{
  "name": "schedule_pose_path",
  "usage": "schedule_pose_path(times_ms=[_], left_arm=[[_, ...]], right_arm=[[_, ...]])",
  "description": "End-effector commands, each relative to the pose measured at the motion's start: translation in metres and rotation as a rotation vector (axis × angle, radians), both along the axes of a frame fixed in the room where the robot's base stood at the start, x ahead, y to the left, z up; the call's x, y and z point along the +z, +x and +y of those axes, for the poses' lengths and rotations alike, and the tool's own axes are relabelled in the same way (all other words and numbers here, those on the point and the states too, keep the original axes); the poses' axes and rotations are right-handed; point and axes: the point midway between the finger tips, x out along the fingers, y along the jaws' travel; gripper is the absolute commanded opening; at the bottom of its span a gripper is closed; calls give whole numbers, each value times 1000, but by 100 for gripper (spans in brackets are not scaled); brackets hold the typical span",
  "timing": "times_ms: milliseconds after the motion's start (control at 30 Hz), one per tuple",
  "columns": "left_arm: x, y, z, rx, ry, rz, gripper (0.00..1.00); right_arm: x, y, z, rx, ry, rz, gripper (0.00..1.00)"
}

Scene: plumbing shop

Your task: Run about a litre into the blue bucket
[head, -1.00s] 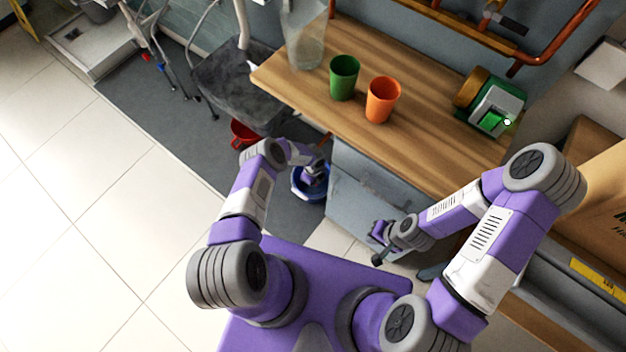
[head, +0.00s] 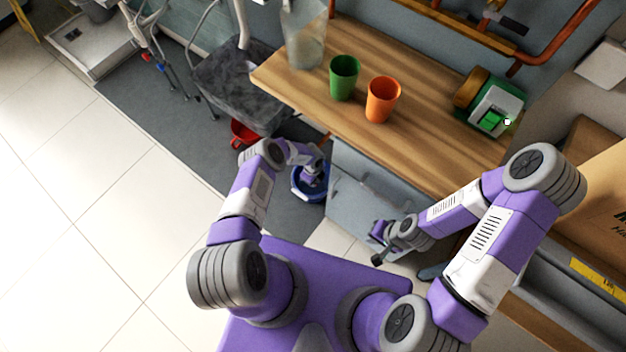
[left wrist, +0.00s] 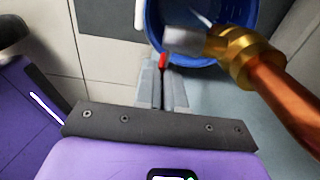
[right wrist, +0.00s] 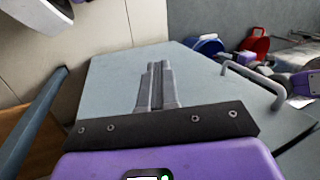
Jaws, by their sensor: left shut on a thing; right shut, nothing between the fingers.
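The blue bucket (head: 311,190) stands on the floor beside the grey cabinet, under my left gripper (head: 315,172). In the left wrist view the bucket (left wrist: 154,24) is partly hidden by a brass tap (left wrist: 236,56) on a copper pipe, above its rim. My left gripper (left wrist: 161,72) is shut on a small red part (left wrist: 163,60) at the tap, probably its handle. A pale streak shows inside the bucket; I cannot tell whether it is water. The water level is not clear. My right gripper (right wrist: 156,70) is shut and empty, in front of the cabinet.
A wooden worktop (head: 420,110) carries a green cup (head: 344,78), an orange cup (head: 382,99), a clear container (head: 304,40) and a green-and-white device (head: 495,108). A red bucket (head: 243,133) is behind the blue one. The cabinet handle (right wrist: 255,82) sticks out near my right gripper. The tiled floor at left is clear.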

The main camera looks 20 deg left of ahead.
Motion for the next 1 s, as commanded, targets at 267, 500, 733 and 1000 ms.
schedule_pose_path(times_ms=[267, 500, 733, 1000], left_arm=[[4, 0, 3, 5, -94, 34, 0], [4, 0, 2, 1, -100, 36, 0], [4, 0, 2, 0, -100, 35, 32], [5, 0, 1, 0, -101, 36, 34]], right_arm=[[0, 0, 0, 0, 0, 0, 0], [0, 0, 0, 0, 0, 0, 0], [0, 0, 0, 0, 0, 0, 0], [0, 0, 0, 0, 0, 0, 0]])
